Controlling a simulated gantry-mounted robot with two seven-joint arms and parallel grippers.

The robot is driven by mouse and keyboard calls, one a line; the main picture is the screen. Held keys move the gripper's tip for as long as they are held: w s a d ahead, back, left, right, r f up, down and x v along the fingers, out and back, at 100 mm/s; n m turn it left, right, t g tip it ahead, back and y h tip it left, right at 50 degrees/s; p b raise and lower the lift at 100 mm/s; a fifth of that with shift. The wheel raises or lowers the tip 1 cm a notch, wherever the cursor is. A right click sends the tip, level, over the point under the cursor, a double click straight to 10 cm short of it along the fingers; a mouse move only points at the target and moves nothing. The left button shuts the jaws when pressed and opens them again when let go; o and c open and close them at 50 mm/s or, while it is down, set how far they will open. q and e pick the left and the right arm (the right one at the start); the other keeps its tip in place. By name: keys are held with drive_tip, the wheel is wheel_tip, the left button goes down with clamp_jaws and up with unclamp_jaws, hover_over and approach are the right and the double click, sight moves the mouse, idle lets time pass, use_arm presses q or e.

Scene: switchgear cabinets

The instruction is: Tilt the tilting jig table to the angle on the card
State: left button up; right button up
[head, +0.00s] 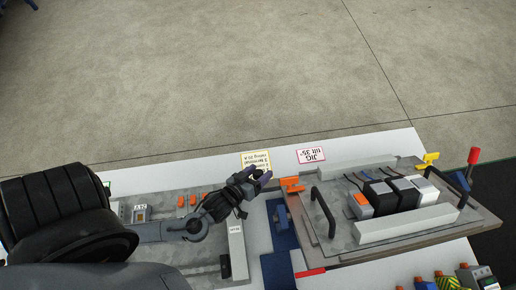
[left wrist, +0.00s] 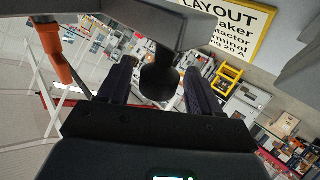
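The tilting jig table (head: 340,225) is a grey plate on a brown base at the right in the head view, looking near flat. It carries black handles and a row of devices. The white card with a red border (head: 311,155) reads "JIG tilt 35°", upside down, behind the table. A red-tipped lever (head: 473,157) stands at its far right corner. My left gripper (head: 262,177) is left of the table, near an orange part (head: 291,184). In the left wrist view its fingers (left wrist: 158,92) are apart, with a dark rounded part between or beyond them; contact is unclear. My right gripper is out of view.
A yellow-bordered layout card (head: 256,154) lies behind my left gripper; it also shows in the left wrist view (left wrist: 228,30). A grey panel with small parts (head: 170,207) lies at the left. Several coloured devices (head: 447,283) stand at the front right. A blue strip (head: 281,240) separates panel and table.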

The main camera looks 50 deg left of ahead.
use_arm(q)
drive_tip(key=shift+b+v, duration=0.3)
drive_tip(key=shift+v, duration=5.1)
drive_tip(key=shift+r, duration=0.1)
